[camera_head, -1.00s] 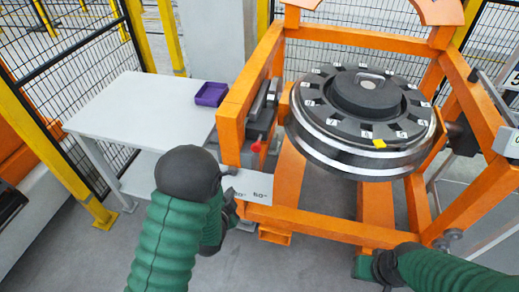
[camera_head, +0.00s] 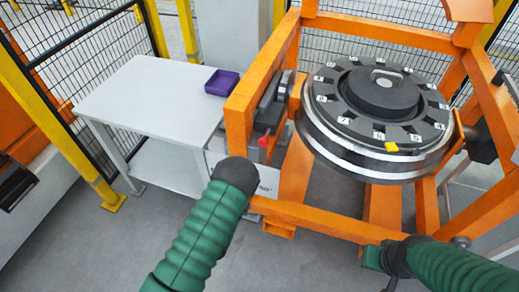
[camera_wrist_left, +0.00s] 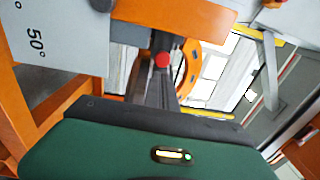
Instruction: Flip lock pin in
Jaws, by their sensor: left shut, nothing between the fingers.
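The lock pin shows as a red knob (camera_head: 262,141) on the inner left side of the orange gantry frame (camera_head: 240,110). In the left wrist view the red knob (camera_wrist_left: 162,60) is ahead of my left gripper's green housing (camera_wrist_left: 150,150), above a dark grey part. My left arm reaches up to just below the knob in the head view. Its gripper is hidden there behind the black wrist. The left gripper is shut and empty, and I cannot tell whether it touches the pin. My right gripper (camera_head: 372,257) is low at the right, its fingers unclear.
A large wheel-like disc (camera_head: 375,120) with a yellow mark sits inside the gantry. A white table (camera_head: 150,95) with a purple tray (camera_head: 221,83) stands to the left. A plate marked with angle numbers (camera_wrist_left: 60,35) is close by in the wrist view. Fencing stands behind.

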